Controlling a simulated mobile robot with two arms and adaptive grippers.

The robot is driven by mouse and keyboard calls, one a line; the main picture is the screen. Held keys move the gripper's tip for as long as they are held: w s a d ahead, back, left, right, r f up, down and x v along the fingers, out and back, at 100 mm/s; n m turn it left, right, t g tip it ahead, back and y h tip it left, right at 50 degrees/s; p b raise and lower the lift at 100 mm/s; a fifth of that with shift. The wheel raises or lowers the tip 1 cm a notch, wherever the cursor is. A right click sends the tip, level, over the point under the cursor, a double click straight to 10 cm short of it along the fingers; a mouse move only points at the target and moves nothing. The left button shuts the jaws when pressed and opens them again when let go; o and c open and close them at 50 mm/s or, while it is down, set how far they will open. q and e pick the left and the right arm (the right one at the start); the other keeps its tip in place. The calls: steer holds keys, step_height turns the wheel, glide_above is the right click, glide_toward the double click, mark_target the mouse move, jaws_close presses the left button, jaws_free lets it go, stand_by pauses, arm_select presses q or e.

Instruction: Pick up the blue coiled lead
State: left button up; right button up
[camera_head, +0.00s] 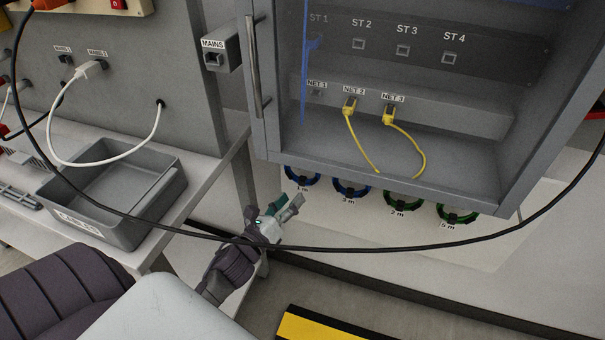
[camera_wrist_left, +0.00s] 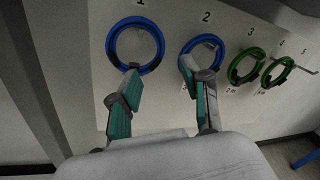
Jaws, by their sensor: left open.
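Two blue coiled leads hang on hooks on the pale panel under the cabinet. The left one (camera_head: 302,178) is over a "1 m" label, the other (camera_head: 350,189) over "3 m". In the left wrist view they are the blue coil under number 1 (camera_wrist_left: 155,63) and the one under number 2 (camera_wrist_left: 218,57). My left gripper (camera_head: 286,204) is open, just below the left blue coil. In the wrist view its fingertips (camera_wrist_left: 160,70) overlap the lower edges of both blue coils; I cannot tell if they touch. My right gripper is not in view.
Two green coils (camera_head: 403,203) (camera_head: 457,214) hang to the right. The grey cabinet (camera_head: 420,180) overhangs the coils. A black cable (camera_head: 400,247) crosses the head view, passing over my left wrist. A grey tray (camera_head: 165,195) stands on the bench at left.

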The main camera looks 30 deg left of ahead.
arm_select(q)
steer(key=w+b, duration=0.1)
steer(key=w, duration=0.7)
steer(key=b, duration=0.2)
glide_above(307, 180)
steer(key=d, duration=0.3)
steer(key=shift+a, duration=0.25)
steer(key=shift+w+r, duration=0.1)
steer(key=shift+w, duration=0.25)
steer(key=shift+c, duration=0.4)
steer(key=c, duration=0.8)
jaws_close()
